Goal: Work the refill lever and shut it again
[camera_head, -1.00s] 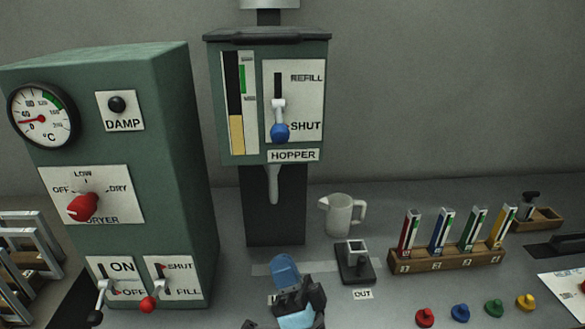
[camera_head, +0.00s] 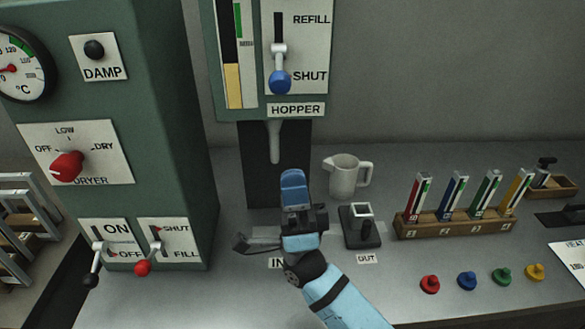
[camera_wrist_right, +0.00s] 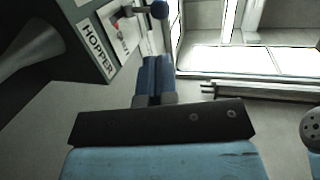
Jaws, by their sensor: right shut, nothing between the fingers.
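The refill lever (camera_head: 280,80) is a grey lever with a blue ball knob on the green hopper (camera_head: 225,110). The knob sits low in its slot, beside the word SHUT; REFILL is printed higher up. In the right wrist view the blue knob (camera_wrist_right: 158,9) shows at the top edge, beyond my fingertips. My right gripper (camera_head: 293,180) is shut and empty, below the hopper and apart from the lever. Its closed blue fingers (camera_wrist_right: 152,75) also show in the right wrist view. My left gripper is not in view.
The green dryer box (camera_head: 160,100) with its dial, knob and levers stands left. A white jug (camera_head: 346,177) and a small dark stand (camera_head: 360,228) are right of my gripper. A wooden rack (camera_head: 455,224) with coloured tubes and several coloured knobs lie farther right.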

